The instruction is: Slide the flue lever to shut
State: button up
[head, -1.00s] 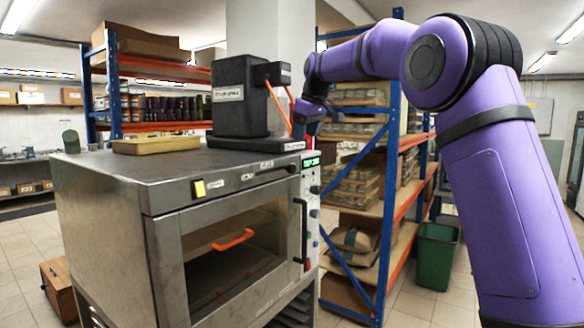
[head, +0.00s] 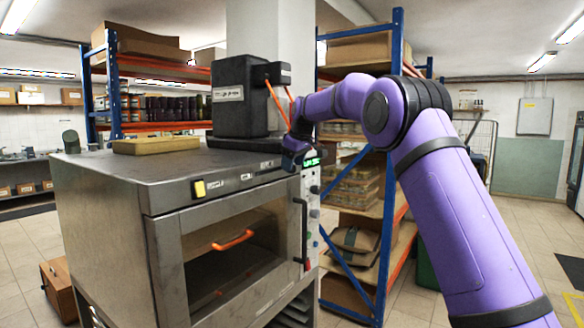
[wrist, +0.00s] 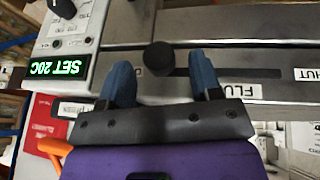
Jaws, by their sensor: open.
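The flue lever's round black knob (wrist: 158,57) shows in the wrist view on the oven's metal front strip. The FLUE label (wrist: 238,89) is to its right, and a label partly cut off, ending in HUT (wrist: 306,74), is farther right. My gripper (wrist: 162,73) is open, its two blue fingers apart, with the knob between the fingertips in the picture; I cannot tell whether either touches it. In the head view my gripper (head: 292,152) is at the oven's upper front right corner, and the knob cannot be made out there.
The steel oven (head: 100,185) has a glass door with an orange handle inside. A control panel with a green SET 20C display (wrist: 55,69) is beside the gripper. A black box-shaped unit (head: 238,98) and a yellow tray (head: 155,145) are on top. Shelving (head: 385,200) stands behind.

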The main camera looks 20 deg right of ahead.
aim_at(268, 172)
jog(key=shift+x, duration=0.8)
grip_shut()
jog(key=s+a, duration=0.2)
jog(key=a, duration=0.1)
jog(key=s+a, duration=0.5)
jog(key=a, duration=0.1)
jog(key=shift+s+a, duration=0.3)
jog(key=shift+a, duration=0.05)
grip_release()
jog(key=shift+r, duration=0.1)
jog(key=v, duration=1)
jog(key=shift+s+r, duration=0.2)
jog(key=shift+r, duration=0.05)
